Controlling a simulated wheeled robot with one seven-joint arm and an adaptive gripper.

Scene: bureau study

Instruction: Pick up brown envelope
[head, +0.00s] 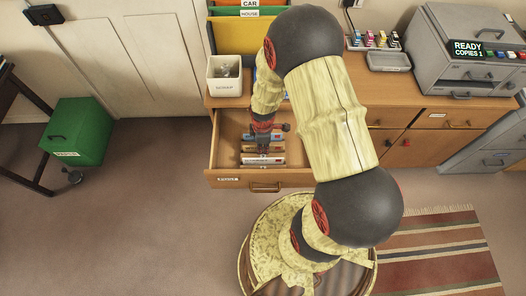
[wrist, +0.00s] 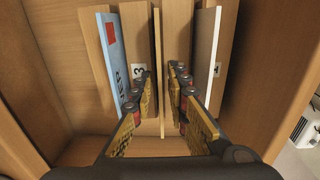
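The open drawer (head: 222,160) holds upright wooden dividers and thin items standing on edge. In the wrist view a thin brown item (wrist: 158,50), which looks like the brown envelope, stands edge-on in the middle. My gripper (wrist: 161,72) is down in the drawer with its fingers apart, one on each side of this item. Gaps seem to show beside it; contact is unclear. A light-blue item with a red mark (wrist: 113,60) stands to the left and a white one (wrist: 207,50) to the right. In the head view my gripper (head: 264,143) partly hides the drawer's contents.
Wooden dividers flank the fingers; one numbered 3 (wrist: 138,50) is close on the left. The drawer's side wall (wrist: 70,70) is further left. A scrap box (head: 225,84), a small tray (head: 388,62) and a printer (head: 465,55) stand on the cabinet top.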

